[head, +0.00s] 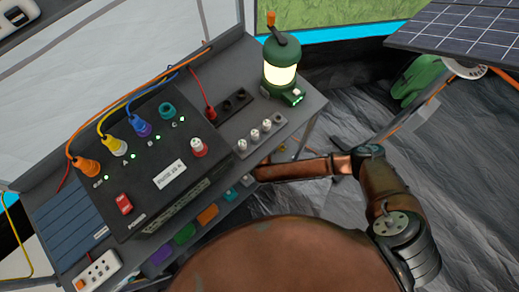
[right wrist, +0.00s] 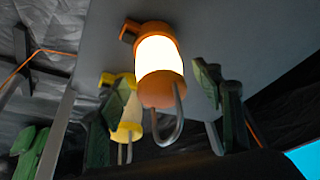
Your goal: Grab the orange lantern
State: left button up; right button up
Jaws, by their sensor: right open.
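The orange lantern (right wrist: 160,68), with a glowing white middle and a wire hook, shows in the right wrist view against a grey surface. Its hook points down in that picture. My right gripper (right wrist: 165,82) is open, with one green finger on each side of the lantern in the picture. I cannot tell whether either finger touches it. In the head view my right arm reaches left to the table's edge, and the gripper itself is hidden there. The orange lantern does not show in the head view. My left gripper is not in view.
A yellow lantern (right wrist: 127,115) is beside the orange one, partly behind the left finger. A lit green lantern (head: 282,65) stands on the table's far corner. A black power box (head: 150,155) with coloured cables fills the table. A solar panel (head: 460,28) is at upper right.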

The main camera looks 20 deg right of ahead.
jog(key=shift+c, duration=0.4)
grip_shut()
dwell(0.5)
